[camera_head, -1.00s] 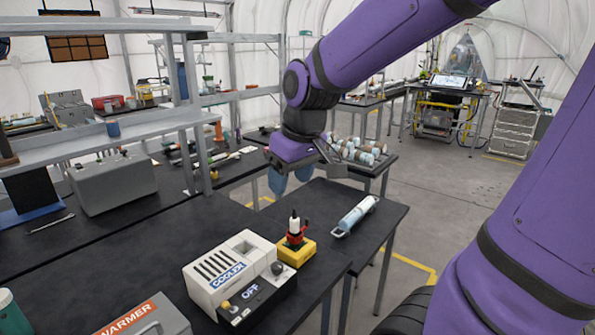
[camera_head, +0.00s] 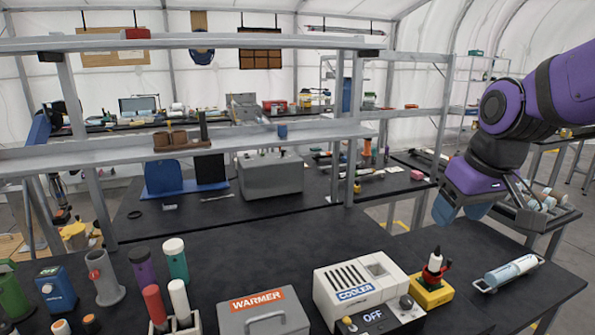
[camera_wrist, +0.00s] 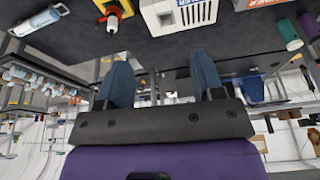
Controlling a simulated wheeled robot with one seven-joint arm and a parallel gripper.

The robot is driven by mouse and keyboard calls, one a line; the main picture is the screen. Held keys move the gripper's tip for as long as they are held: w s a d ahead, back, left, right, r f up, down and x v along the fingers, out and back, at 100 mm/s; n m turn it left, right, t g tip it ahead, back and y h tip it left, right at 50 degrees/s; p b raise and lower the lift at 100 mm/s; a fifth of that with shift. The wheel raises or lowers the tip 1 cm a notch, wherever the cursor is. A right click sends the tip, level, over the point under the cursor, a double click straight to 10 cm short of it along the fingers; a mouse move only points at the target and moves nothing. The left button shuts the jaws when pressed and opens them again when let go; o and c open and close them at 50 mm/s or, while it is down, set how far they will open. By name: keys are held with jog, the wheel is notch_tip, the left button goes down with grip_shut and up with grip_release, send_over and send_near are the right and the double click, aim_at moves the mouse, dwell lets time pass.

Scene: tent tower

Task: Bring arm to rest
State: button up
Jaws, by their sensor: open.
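My purple arm reaches in from the right in the head view. My gripper (camera_head: 462,208) hangs in the air above the right part of the dark table, with its blue fingers tilted downward. In the wrist view, which looks upside down, the two blue fingers of my gripper (camera_wrist: 163,85) stand apart with nothing between them. The gripper is open and touches nothing that I can see.
Below and near it are a white cooler box (camera_head: 352,290), a yellow block (camera_head: 430,292) with a red and white bottle, and a light-blue cylinder (camera_head: 511,271). A grey warmer (camera_head: 262,315) and several tubes stand left. A metal shelf (camera_head: 200,150) rises behind.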

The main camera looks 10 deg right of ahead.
jog(key=s+a+r+m+t, duration=0.1)
jog(key=s+r, duration=0.3)
jog(key=s, duration=0.6)
jog(key=shift+s+a+m+t+h, duration=0.2)
jog(key=shift+m+t+h, duration=0.1)
jog(key=shift+t, duration=0.1)
dwell(1.3)
